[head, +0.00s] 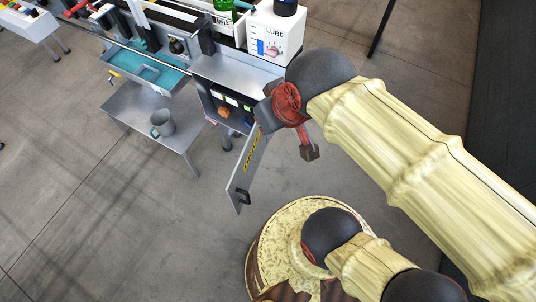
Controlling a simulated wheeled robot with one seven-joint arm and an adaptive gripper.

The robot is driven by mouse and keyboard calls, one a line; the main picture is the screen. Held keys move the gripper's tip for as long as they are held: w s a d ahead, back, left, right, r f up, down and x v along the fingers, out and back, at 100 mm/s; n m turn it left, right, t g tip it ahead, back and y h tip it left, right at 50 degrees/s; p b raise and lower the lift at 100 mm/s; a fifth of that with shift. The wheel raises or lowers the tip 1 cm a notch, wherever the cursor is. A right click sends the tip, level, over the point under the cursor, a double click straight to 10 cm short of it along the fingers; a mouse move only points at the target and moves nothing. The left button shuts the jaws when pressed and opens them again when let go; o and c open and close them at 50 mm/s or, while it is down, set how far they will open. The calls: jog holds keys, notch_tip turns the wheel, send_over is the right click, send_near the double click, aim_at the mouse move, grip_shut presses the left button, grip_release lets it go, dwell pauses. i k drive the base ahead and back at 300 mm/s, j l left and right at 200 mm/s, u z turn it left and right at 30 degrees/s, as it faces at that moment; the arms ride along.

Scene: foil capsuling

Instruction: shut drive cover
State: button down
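The drive cover (238,190) is a grey hinged panel with a yellow label and a dark handle at its lower end. It stands swung open, hanging out from the front of the machine's drive box (222,95). The open box shows dark innards with green-lit parts and an orange part. My gripper (304,145), dark red and brown, is just right of the cover's upper part, with a visible gap between its lower finger and the panel. Part of the gripper is hidden by the wrist, and I cannot tell how far its fingers are apart.
A white LUBE container (274,35) and a green bottle (225,8) stand on top of the machine. A grey mug (162,123) sits on a low metal shelf (135,112) at left. A teal tray (150,72) is above it. The floor below the cover is clear.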

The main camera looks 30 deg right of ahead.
aim_at(237, 189)
jog(key=k+j+z, duration=0.2)
jog(key=k+j, duration=0.5)
jog(key=k, duration=0.15)
